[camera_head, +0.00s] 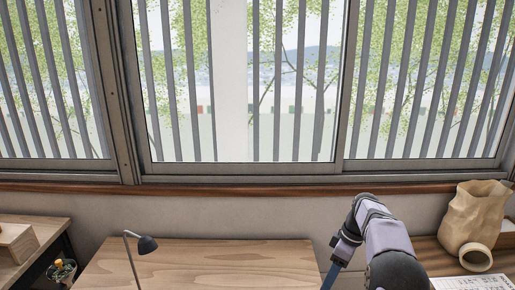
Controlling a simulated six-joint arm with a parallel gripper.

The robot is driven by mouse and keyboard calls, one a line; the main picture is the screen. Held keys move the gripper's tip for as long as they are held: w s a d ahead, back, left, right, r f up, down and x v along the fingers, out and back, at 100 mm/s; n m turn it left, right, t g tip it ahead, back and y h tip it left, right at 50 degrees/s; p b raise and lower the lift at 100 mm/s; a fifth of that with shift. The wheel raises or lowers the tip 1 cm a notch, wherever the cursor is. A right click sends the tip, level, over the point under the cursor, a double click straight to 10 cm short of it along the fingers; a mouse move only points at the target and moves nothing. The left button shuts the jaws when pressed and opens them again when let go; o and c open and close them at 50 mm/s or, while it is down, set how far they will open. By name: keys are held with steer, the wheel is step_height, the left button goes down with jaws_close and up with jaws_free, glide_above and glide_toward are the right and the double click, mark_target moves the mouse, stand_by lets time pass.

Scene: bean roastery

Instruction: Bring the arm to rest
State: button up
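My arm (385,236) rises from the bottom edge, right of centre, in lavender and black segments. It bends over at the top, and its wrist (346,246) points down and a little left. Below the wrist a narrow blue part, which looks like my gripper (332,274), runs to the bottom edge of the view. The fingertips are cut off by that edge, so I cannot see whether they are apart or whether they hold anything.
A crumpled tan paper bag (475,213), a cream ring-like object (475,257) and a white printed sheet (473,283) are at right. A wooden box (17,245) and small plant (62,269) are at left. Windows stand behind.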

steer(key=s+a+f+m+h+b, duration=0.1)
steer(key=s+a+f+m, duration=0.1)
steer(key=s, duration=0.8)
steer(key=s+a+f+m+h+b, duration=0.1)
steer(key=s+m, duration=0.4)
steer(key=s, duration=0.5)
steer(key=s+a+f+m+b, duration=0.1)
steer(key=s+a+m, duration=0.3)
steer(key=s, duration=0.6)
steer(key=shift+s+f+h, duration=0.15)
steer(key=shift+f+h, duration=0.25)
steer(key=shift+f, duration=0.4)
